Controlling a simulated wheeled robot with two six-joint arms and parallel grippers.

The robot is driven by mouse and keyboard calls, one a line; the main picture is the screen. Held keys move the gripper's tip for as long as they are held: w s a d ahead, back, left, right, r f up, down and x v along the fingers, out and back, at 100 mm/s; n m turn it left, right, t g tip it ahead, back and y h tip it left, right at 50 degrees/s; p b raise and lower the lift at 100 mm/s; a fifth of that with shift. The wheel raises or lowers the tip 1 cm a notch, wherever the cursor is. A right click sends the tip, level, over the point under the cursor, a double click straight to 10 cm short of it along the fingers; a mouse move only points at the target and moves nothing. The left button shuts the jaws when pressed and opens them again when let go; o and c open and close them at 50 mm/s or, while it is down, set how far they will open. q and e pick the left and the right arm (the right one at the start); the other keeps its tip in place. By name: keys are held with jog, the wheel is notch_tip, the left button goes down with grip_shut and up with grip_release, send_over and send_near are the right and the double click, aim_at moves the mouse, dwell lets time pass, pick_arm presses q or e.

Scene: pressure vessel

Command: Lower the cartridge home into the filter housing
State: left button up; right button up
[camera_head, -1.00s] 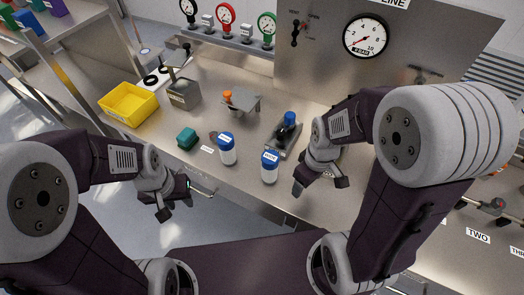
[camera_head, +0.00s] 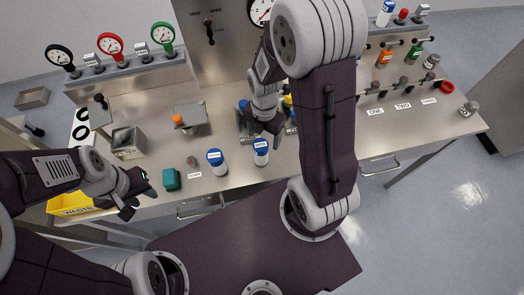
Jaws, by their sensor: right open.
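I cannot pick out the cartridge or the filter housing for certain. A device with a blue part (camera_head: 243,105) stands on the bench, largely hidden behind my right gripper (camera_head: 266,130); something yellow (camera_head: 288,101) shows just right of that gripper. My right gripper is open, points down over the bench and shows nothing between its fingers. Two white jars with blue lids stand upright in front of it, the left jar (camera_head: 217,162) and the right jar (camera_head: 261,153). My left gripper (camera_head: 136,197) is open and empty, at the bench's front edge, left of a teal block (camera_head: 170,179).
A metal box (camera_head: 128,143) and a grey stand with an orange knob (camera_head: 190,119) are on the bench. A yellow waste bin (camera_head: 70,204) is at the left edge. Gauges (camera_head: 110,46) line the back. Labels ONE, TWO, THREE (camera_head: 403,106) lie at right.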

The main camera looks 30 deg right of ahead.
aim_at(261, 144)
jog(key=shift+w+a+f, duration=0.15)
jog(key=shift+a+f, duration=0.7)
jog(key=shift+a, duration=0.05)
jog(key=f, duration=0.3)
jog(key=shift+s+d+f+p, duration=0.35)
jog(key=shift+f, duration=0.05)
jog(key=shift+w+d+f, duration=0.1)
jog(key=shift+w+f, duration=0.05)
jog(key=shift+w, duration=0.1)
jog(key=shift+c, duration=0.3)
jog(key=shift+a, duration=0.25)
jog(key=c, duration=1.5)
pick_arm(q)
jog(key=shift+w+a+r, duration=0.1)
jog(key=shift+a+r, duration=0.15)
jog(key=shift+a, duration=0.25)
pick_arm(e)
jog(key=shift+d, duration=0.15)
grip_shut()
